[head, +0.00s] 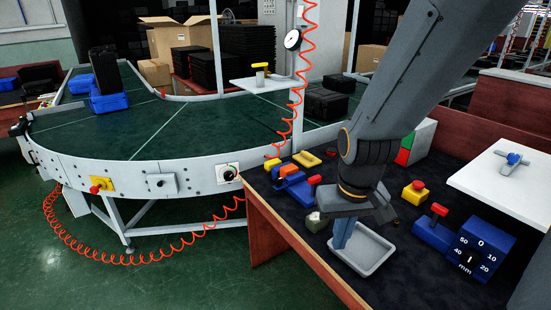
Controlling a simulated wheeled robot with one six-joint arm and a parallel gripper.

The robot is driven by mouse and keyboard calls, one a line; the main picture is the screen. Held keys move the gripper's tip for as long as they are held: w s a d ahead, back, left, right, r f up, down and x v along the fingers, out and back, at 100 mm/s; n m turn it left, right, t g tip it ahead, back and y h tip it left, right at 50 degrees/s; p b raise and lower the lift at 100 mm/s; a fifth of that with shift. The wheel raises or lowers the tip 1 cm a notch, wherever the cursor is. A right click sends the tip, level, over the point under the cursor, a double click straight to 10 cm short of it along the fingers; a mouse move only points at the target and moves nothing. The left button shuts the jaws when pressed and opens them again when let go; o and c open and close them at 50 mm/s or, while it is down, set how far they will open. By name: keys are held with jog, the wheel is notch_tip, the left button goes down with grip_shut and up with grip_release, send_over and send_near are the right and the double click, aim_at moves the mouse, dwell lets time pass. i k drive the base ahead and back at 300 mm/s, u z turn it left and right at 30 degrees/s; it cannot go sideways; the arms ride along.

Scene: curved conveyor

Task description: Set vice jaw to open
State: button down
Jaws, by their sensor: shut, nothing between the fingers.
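A blue dial box (481,250) marked in mm stands at the right of the dark bench top; its pointer is too small to read surely. A blue device with a red handle (433,232) sits just left of it. Another blue device with red and orange parts (296,186) sits at the bench's left; it looks vice-like, but I cannot tell which device is the vice or how its jaw stands. My gripper (341,243) points down over a grey tray (372,262), shut and empty, apart from these devices. My arm hides part of the bench behind it.
A red button on a yellow base (413,193) sits right of my gripper. A small rounded metallic object (316,221) lies left of the tray. A white raised panel (505,185) stands at the right. The curved green conveyor (150,125) carries blue and black bins (108,100).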

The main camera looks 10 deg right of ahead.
aim_at(293, 178)
jog(key=k, duration=0.5)
jog(key=u, duration=0.55)
jog(key=i, duration=1.6)
jog(key=z, duration=0.75)
